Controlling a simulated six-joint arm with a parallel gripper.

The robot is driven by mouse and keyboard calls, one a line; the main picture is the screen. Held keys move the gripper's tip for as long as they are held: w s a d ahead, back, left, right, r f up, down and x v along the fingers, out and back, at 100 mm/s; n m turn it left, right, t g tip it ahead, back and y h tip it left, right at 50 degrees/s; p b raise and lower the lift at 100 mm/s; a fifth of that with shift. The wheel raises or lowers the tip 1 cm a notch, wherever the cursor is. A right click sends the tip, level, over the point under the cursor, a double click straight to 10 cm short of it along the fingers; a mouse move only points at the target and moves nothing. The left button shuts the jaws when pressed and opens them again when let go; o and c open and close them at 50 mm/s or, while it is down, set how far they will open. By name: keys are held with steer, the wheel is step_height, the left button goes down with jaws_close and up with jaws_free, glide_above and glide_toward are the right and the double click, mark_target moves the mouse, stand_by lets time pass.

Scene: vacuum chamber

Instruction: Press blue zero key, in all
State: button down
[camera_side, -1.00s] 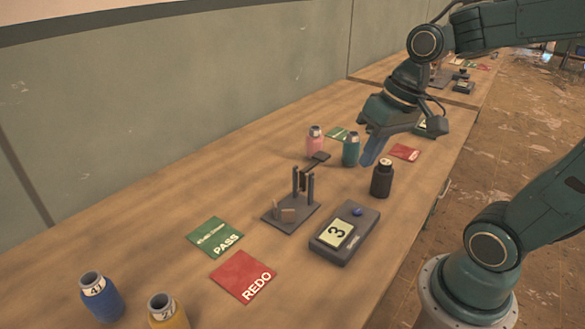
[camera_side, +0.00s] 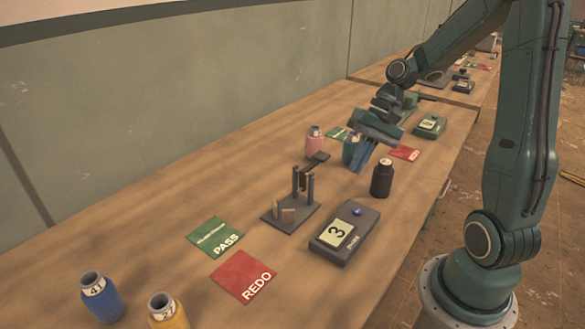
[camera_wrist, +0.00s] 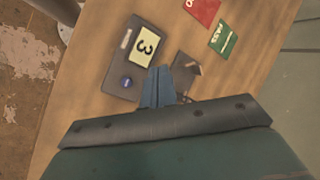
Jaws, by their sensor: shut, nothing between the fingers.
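The blue zero key (camera_side: 357,211) is a small round button on a dark grey box (camera_side: 327,254) whose pale display reads 3. In the wrist view the key (camera_wrist: 127,82) shows on the box, below the display and left of my fingertips. My gripper (camera_side: 358,168) is shut and empty, pointing down above the table, beyond the box and close to the teal and black bottles. Its fingers (camera_wrist: 159,72) also show in the wrist view. The gripper is apart from the key.
A small dark stand with a raised arm (camera_side: 311,183) is left of the box. A black bottle (camera_side: 381,180), pink bottle (camera_side: 314,140) and partly hidden teal bottle (camera_side: 348,153) stand near my gripper. Green PASS (camera_side: 215,237) and red REDO (camera_side: 243,276) cards lie in front.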

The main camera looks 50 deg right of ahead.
mark_target(361, 209)
steer(key=d+f+m+t+y, duration=0.1)
steer(key=d+f+m+y, duration=0.2)
steer(key=d+f, duration=0.1)
steer(key=shift+d+f, duration=0.25)
steer(key=shift+d, duration=0.35)
steer(key=shift+s+f, duration=0.1)
steer(key=shift+f, duration=4.3)
steer(key=shift+f, duration=0.85)
steer(key=shift+r, duration=0.9)
stand_by(0.3)
steer(key=shift+r, duration=2.5)
